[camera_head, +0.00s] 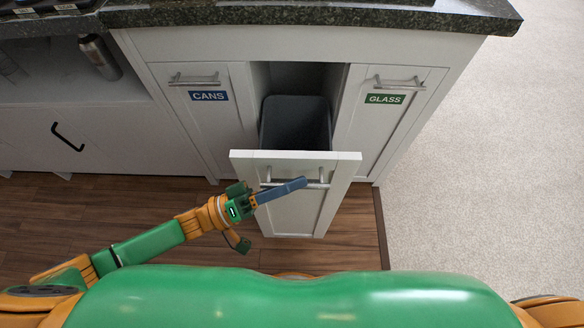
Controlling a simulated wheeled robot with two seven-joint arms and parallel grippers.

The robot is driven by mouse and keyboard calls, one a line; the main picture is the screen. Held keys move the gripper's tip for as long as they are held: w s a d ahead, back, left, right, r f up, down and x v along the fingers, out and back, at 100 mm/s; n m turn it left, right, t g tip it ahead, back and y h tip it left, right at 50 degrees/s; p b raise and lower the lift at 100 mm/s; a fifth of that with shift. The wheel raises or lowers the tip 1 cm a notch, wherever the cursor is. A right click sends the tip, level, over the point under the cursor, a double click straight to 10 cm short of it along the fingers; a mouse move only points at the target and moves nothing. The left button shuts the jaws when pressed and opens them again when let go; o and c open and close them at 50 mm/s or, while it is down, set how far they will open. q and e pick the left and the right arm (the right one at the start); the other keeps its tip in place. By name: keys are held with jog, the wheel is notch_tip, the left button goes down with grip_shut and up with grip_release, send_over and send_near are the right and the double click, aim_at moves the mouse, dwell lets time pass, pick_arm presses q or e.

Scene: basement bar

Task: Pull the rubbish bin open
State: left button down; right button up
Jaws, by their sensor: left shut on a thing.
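The rubbish bin (297,122) is a dark grey open container behind a white pull-out front (296,212) in the middle of the cabinet. The front stands out from the cabinet face, so the bin's open top shows. My left gripper (290,188) is at the bar handle (317,184) near the top of the front, shut on it. The gripper's blue finger lies across the handle and hides part of it. My right gripper is not in view.
Closed white doors flank the opening, with a CANS label (208,96) and a GLASS label (384,99). A dark stone countertop (300,14) runs above. Wooden floor (150,200) lies below, with pale carpet (480,170) to the right.

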pick_arm(q)
jog(key=shift+s, duration=0.9)
jog(key=c, duration=0.9)
grip_release()
jog(key=b+v, duration=0.1)
jog(key=v, duration=0.6)
